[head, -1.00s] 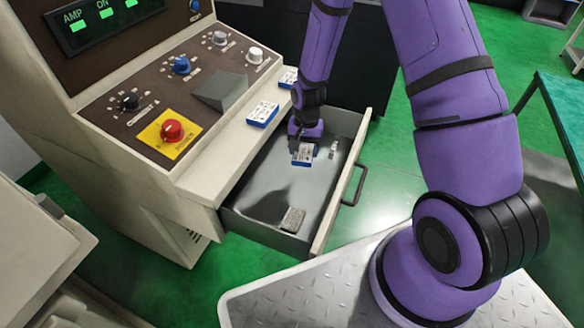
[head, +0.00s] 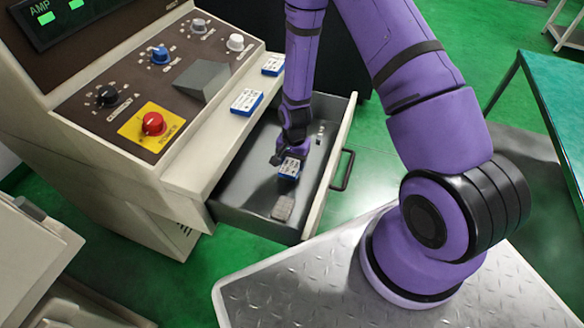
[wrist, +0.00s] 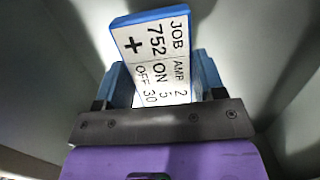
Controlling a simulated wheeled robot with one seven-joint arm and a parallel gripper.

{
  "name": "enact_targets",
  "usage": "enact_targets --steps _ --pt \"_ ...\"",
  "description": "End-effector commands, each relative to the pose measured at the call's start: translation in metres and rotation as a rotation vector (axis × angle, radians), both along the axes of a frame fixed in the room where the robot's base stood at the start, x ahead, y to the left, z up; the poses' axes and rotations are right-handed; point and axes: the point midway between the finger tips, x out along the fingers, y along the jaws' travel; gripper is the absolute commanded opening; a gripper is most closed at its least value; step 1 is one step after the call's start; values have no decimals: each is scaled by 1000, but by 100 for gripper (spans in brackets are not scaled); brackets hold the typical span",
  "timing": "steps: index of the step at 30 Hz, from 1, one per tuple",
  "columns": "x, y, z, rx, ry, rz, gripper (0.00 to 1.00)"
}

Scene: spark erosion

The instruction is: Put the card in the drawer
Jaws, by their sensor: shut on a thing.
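My gripper (head: 280,158) is shut on a blue-edged card (head: 289,168) with a white printed face. The card is over the open drawer (head: 252,181), low within its walls as far as the head view shows. Two similar blue-and-white cards lie on the machine's ledge, one nearer (head: 246,102) and one farther (head: 273,65).
A grey block (head: 283,207) lies in the near end of the drawer, and a small pale item (head: 320,133) lies toward its far end. The drawer's front has a dark handle (head: 343,170). The control panel with a red knob (head: 153,123) stands to the left.

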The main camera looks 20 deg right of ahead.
Motion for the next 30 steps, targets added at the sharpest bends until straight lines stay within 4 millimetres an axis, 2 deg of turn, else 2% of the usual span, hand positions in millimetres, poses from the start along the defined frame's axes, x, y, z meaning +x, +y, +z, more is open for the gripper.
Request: enact_targets --steps 7,19,20,21,23,30 --pt "-1 0 -31 0 3 0 38" --pt "-1 0 -36 0 1 1 38" --pt "0 0 -36 0 1 1 68" --pt "0 0 -36 0 1 1 77" --pt "-1 0 -36 0 1 1 89" --pt "0 0 -36 0 1 1 89"
